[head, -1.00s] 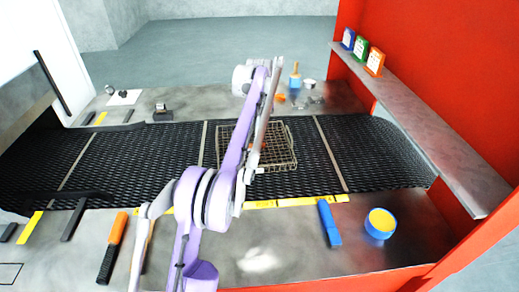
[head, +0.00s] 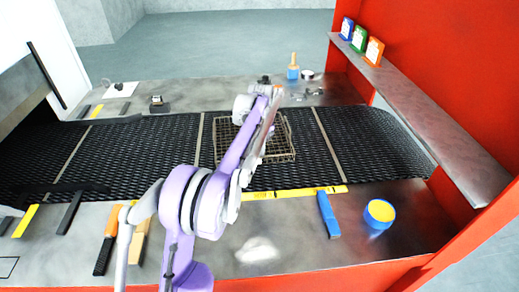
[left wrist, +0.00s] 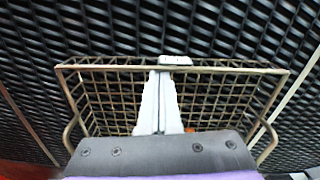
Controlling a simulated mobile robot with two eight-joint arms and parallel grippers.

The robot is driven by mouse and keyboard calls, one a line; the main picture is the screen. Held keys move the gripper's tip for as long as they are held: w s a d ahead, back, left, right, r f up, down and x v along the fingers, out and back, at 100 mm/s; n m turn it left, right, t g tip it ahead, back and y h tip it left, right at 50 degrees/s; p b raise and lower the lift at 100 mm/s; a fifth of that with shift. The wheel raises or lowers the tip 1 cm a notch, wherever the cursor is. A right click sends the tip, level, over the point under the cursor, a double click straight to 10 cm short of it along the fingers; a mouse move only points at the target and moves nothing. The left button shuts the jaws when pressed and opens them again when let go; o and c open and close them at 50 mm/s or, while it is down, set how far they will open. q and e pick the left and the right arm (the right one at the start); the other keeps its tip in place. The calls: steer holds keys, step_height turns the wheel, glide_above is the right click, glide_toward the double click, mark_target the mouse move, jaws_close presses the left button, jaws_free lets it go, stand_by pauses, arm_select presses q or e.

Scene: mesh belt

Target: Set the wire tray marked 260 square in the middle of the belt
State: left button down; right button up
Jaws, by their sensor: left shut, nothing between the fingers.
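The wire tray (head: 284,153), a shallow rectangular mesh basket, sits on the black mesh belt (head: 365,140) between two pale cross strips. My left arm crosses over it and hides part of it. In the left wrist view the tray (left wrist: 225,70) lies below the gripper, with its rims roughly level in the picture. My left gripper (left wrist: 161,80) is shut and empty over the tray's middle. A small pale piece (left wrist: 175,60) shows at the tray's rim by the fingertips; I cannot read a marking or tell whether they touch. My right gripper is not in view.
A yellow strip (head: 292,193) runs along the belt's near edge. A red wall with a grey shelf (head: 430,120) bounds the right. Bare belt lies on both sides of the tray.

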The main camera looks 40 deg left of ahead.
arm_select(q)
steer(key=shift+s, duration=0.1)
steer(key=shift+s+d+f, duration=0.1)
steer(key=shift+s+d, duration=0.3)
steer(key=shift+d, duration=0.2)
steer(key=shift+s+d, duration=0.2)
steer(key=shift+s, duration=0.05)
steer(key=shift+w+a, duration=0.1)
